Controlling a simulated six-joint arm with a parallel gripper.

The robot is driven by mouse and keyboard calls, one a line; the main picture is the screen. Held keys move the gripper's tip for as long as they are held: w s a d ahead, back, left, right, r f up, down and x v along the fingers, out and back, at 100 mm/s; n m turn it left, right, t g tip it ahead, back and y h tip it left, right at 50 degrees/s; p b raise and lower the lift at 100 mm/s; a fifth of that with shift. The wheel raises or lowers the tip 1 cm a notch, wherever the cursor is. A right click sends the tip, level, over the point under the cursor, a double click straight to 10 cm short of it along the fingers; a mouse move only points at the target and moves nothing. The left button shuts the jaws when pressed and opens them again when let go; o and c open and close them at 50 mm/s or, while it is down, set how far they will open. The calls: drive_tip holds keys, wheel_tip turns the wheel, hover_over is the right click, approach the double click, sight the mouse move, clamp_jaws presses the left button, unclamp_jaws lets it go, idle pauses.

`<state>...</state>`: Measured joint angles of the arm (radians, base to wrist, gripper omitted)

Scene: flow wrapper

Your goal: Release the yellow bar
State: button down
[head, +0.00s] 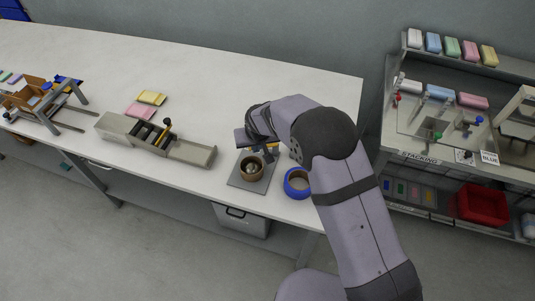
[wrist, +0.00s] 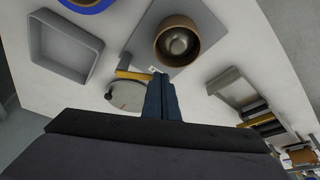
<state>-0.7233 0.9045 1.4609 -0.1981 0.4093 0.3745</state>
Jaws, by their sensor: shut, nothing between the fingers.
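My gripper (head: 262,146) is over the right part of the bench, close to a brown round container (head: 251,175) on a grey plate (head: 238,181). In the wrist view my gripper's dark blue fingers (wrist: 161,98) are together with nothing between them. A small yellow-orange strip (wrist: 137,75) shows just left of the fingers; I cannot tell whether it touches them. A yellow bar (head: 152,97) lies flat on the bench to the left, behind a pink bar (head: 139,111), well away from my gripper. Another yellow bar (head: 489,55) is on the right-hand shelf.
A blue ring (head: 297,183) lies right of the plate. The grey wrapper machine (head: 190,151) with a black-and-yellow lever stands to the left. In the wrist view, a grey tray (wrist: 66,47) and a pale round disc (wrist: 125,97) are near the fingers. The back of the bench is clear.

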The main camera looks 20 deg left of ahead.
drive_tip(key=w+a+m+b, duration=0.1)
drive_tip(key=m+b, duration=0.1)
drive_tip(key=w+a+m+h+b, duration=0.1)
drive_tip(key=m+b, duration=0.1)
drive_tip(key=w+a+m+h+b, duration=0.1)
drive_tip(key=m+b, duration=0.1)
drive_tip(key=shift+w+f+m+t, duration=0.15)
drive_tip(key=shift+w+m+t, duration=0.1)
drive_tip(key=shift+m+t, duration=0.05)
drive_tip(key=shift+d+b, duration=0.25)
drive_tip(key=shift+b, duration=0.05)
drive_tip(key=shift+d, duration=0.55)
drive_tip(key=shift+s+b, duration=0.1)
drive_tip(key=shift+b, duration=0.25)
